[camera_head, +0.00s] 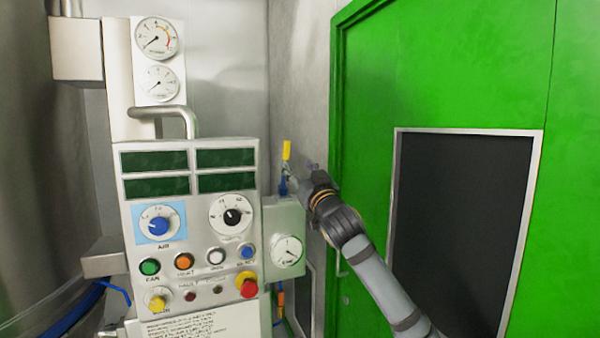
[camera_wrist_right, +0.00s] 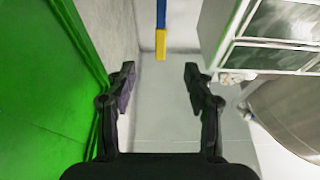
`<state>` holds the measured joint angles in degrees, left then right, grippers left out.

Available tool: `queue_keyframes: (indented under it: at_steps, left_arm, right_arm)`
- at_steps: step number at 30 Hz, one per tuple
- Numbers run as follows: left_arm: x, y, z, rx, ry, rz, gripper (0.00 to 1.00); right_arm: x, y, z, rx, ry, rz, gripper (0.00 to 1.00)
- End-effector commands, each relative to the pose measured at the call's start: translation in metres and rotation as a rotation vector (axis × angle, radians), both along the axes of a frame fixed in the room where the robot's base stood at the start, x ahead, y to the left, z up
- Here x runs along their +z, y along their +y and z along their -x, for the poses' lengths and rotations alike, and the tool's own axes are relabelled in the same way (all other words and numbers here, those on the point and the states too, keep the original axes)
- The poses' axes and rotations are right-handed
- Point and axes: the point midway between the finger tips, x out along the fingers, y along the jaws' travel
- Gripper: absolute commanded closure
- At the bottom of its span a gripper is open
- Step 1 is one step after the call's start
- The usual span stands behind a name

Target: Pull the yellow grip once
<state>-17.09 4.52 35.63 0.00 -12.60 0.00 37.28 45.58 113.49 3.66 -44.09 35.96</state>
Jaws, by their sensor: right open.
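The yellow grip (camera_head: 287,150) stands upright on a blue stem (camera_head: 283,185) above a small grey box (camera_head: 285,215) at the right side of the control panel. In the right wrist view the yellow grip (camera_wrist_right: 160,44) shows at the top centre, beyond the fingertips and between their lines. My right gripper (camera_head: 308,178) is just to the right of the stem and lower than the grip. In the wrist view its fingers (camera_wrist_right: 156,85) are spread apart with nothing between them. My left gripper is not in view.
The control panel (camera_head: 189,225) with knobs, buttons and dark displays stands left of the grip. A bent metal pipe (camera_head: 165,112) rises above it. A green door (camera_head: 450,80) with a dark window (camera_head: 460,220) is close on the right.

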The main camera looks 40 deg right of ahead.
Motion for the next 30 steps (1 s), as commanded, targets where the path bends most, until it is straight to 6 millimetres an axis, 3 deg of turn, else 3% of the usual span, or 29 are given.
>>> queue_keyframes:
  at_steps: [4,8,15,21,30]
  left_arm:
    - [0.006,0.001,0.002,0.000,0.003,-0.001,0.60]
    - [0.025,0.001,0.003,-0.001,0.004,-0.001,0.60]
    - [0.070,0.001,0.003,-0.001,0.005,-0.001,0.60]
    - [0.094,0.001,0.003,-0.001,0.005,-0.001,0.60]
    - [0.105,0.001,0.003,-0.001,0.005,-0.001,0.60]
  right_arm:
    - [0.003,-0.001,-0.003,0.000,0.002,-0.001,0.47]
    - [0.012,-0.004,-0.015,0.000,0.003,-0.005,0.47]
    - [0.028,-0.012,-0.051,0.000,0.004,-0.005,0.47]
    - [0.035,-0.018,-0.079,0.001,0.004,-0.004,0.47]
    - [0.036,-0.023,-0.097,-0.001,0.003,0.001,0.47]
